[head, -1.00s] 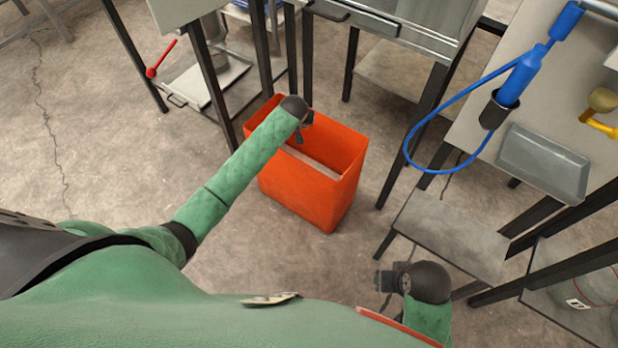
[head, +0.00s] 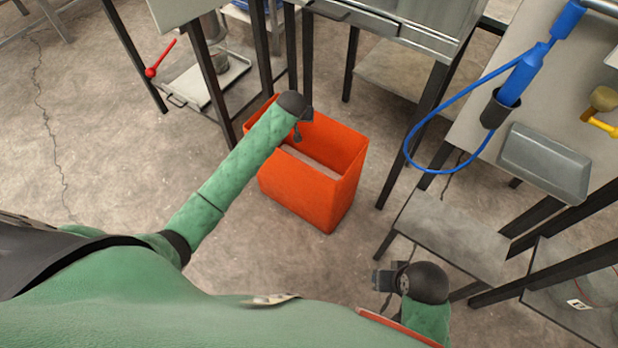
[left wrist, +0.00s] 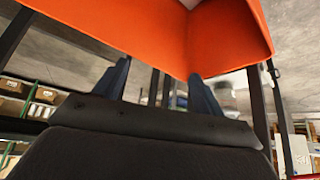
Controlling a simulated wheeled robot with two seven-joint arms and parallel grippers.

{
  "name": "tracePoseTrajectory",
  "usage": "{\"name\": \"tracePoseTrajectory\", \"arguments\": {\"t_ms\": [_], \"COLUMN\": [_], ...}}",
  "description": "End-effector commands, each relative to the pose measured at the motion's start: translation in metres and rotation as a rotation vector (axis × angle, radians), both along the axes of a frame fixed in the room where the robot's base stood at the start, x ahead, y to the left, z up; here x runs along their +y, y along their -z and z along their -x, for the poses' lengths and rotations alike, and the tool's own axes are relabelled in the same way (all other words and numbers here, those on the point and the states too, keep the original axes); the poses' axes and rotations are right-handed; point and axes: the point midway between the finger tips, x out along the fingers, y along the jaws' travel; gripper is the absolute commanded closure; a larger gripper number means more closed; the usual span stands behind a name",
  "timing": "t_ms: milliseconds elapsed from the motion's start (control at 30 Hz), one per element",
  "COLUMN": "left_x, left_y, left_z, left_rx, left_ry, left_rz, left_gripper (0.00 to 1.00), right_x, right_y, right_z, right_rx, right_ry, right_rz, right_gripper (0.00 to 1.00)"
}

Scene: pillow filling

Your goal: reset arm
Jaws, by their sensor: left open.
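The orange bin wall (left wrist: 230,35) fills the top of that view. My right gripper (head: 384,281) is at the lower right, by the dark wrist joint, over the floor; its fingers are too small and dark to read.
A grey low step (head: 450,235) stands right of the bin. Steel tables with dark legs stand behind it. A blue tool with a hose (head: 520,80) and a grey tray (head: 545,160) are at the right. Bare floor lies left of my left arm.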

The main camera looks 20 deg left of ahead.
Motion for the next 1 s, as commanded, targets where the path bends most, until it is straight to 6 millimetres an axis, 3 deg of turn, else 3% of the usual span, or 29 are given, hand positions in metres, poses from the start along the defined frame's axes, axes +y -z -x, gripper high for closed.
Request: {"name": "tracePoseTrajectory", "arguments": {"t_ms": [300, 1000], "left_x": [-0.002, 0.000], "left_y": [-0.021, -0.020], "left_z": [0.014, 0.017], "left_rx": [0.000, 0.026], "left_ry": [0.000, 0.069], "left_rz": [0.000, -0.054], "left_gripper": [0.30, 0.30], "right_x": [0.005, 0.004], "right_y": [0.004, 0.006], "right_z": [-0.001, 0.001], "right_rx": [-0.007, 0.000], "right_ry": [-0.010, -0.003], "right_rz": [-0.007, -0.008], "right_gripper": [0.64, 0.64]}}
